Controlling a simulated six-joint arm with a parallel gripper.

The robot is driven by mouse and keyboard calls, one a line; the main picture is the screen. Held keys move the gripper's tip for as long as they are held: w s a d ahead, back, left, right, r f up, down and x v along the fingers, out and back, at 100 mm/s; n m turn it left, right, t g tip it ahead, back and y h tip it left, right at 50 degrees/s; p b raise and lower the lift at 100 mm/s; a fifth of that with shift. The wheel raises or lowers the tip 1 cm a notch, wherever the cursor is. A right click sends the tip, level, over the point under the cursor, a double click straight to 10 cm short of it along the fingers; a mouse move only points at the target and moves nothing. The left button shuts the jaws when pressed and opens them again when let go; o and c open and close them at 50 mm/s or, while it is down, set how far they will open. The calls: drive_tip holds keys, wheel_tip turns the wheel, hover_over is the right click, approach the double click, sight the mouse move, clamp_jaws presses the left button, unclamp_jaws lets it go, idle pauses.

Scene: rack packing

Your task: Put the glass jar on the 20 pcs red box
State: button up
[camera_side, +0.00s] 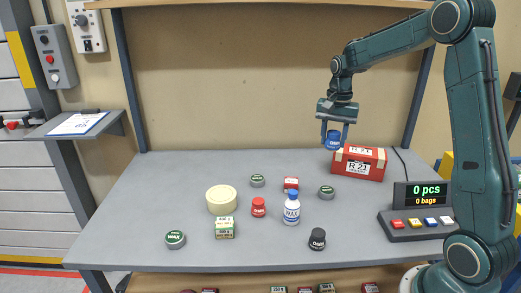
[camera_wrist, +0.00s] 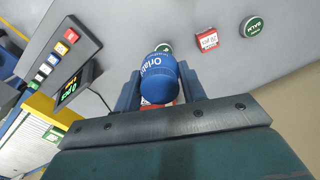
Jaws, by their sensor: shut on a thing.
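My gripper (camera_side: 334,137) is shut on a small blue round-topped container (camera_side: 333,142), held in the air above the back right of the table. In the wrist view the container (camera_wrist: 159,80) sits between the fingers with white lettering on it; I cannot tell whether it is glass. A large red box labelled R 21 (camera_side: 372,172) stands below and to its right.
A display (camera_side: 421,194) reads 0 pcs.

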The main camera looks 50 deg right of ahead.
drive_tip(key=w+r, duration=0.2)
drive_tip(key=w, duration=1.1)
drive_tip(key=shift+w+a+r+m, duration=0.15)
drive_tip(key=shift+w+r+m, duration=0.1)
drive_tip(key=shift+m, duration=0.15)
drive_tip(key=shift+f, duration=0.1)
hover_over(292, 180)
wheel_tip(292, 180, down, 16)
drive_tip(key=shift+a+r, duration=0.15)
drive_tip(key=shift+f, duration=2.1)
drive_tip(key=shift+f, duration=0.15)
drive_tip(key=o, duration=1)
drive_tip(key=shift+o, duration=0.2)
